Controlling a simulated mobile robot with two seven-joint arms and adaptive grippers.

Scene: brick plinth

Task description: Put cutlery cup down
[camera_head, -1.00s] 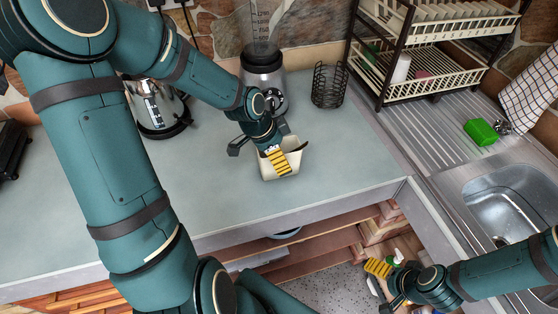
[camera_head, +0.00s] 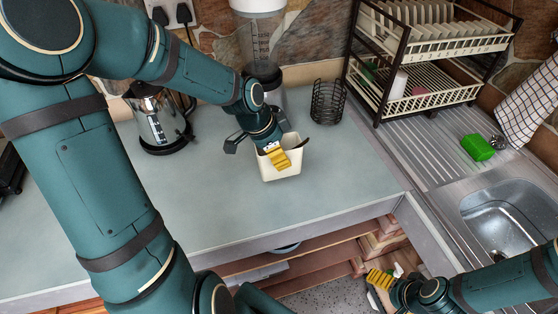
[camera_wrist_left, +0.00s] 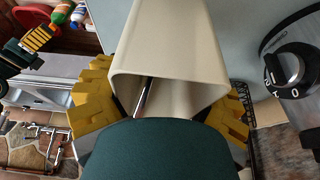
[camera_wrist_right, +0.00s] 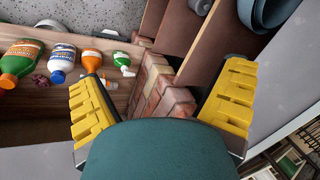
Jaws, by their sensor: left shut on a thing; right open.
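The cutlery cup (camera_head: 283,172) is a cream, square-sided cup at the middle of the grey worktop (camera_head: 215,205). My left gripper (camera_head: 276,155) is shut on it near its rim. In the left wrist view the cup (camera_wrist_left: 165,45) lies between the yellow finger pads, and a dark, thin piece of cutlery (camera_wrist_left: 145,95) shows inside. The cup looks upright; whether its base touches the worktop, I cannot tell. My right gripper (camera_head: 380,279) is open and empty, low in front of the cupboard. The right wrist view shows its yellow fingers apart (camera_wrist_right: 165,105).
A wire basket (camera_head: 328,101) and a blender (camera_head: 265,80) stand behind the cup, a kettle (camera_head: 158,120) to the left. The dish rack (camera_head: 430,95) and sink (camera_head: 510,215) are at the right. Several bottles (camera_wrist_right: 62,62) show below. Worktop in front of the cup is clear.

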